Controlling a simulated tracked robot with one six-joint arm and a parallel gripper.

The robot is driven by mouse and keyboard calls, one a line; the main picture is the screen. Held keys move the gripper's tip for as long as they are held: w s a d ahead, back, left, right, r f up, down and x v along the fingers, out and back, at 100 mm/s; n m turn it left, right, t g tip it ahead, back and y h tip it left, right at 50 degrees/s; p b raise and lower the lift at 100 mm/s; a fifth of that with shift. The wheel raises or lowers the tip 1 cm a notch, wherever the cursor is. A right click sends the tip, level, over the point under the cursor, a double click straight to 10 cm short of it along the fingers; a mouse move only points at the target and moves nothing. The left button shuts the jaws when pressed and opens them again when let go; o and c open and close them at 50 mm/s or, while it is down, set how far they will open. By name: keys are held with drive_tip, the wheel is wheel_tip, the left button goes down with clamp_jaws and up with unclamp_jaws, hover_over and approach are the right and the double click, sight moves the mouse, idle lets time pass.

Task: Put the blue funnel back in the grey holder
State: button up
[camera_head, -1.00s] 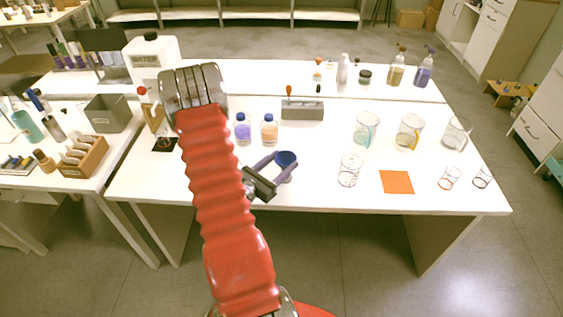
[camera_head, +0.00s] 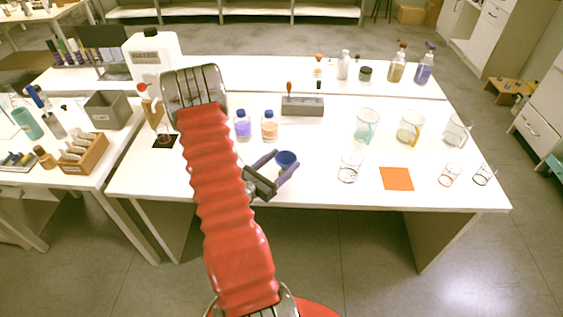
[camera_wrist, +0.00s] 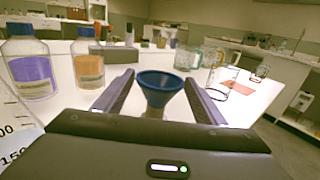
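The blue funnel (camera_head: 286,158) is near the front edge of the white table, left of the middle. In the wrist view the funnel (camera_wrist: 160,88) is upright, its wide mouth facing up, and it shows between the two fingers. My gripper (camera_head: 277,170) is open, with a finger on each side of the funnel and a visible gap to both. What bears the funnel's stem is mostly hidden by my gripper. The grey holder (camera_head: 302,106) is a long block farther back on the table, with an orange-handled tool and a dark-topped piece standing in it.
A purple bottle (camera_head: 242,126) and an orange bottle (camera_head: 269,128) stand between my gripper and the holder. Glass beakers (camera_head: 367,126) and an orange mat (camera_head: 396,179) are to the right. A white water container (camera_head: 152,60) stands at the back left.

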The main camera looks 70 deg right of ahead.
drive_tip(key=shift+o, duration=1.3)
drive_tip(key=v, duration=1.4)
drive_tip(key=shift+s+d+f, duration=0.1)
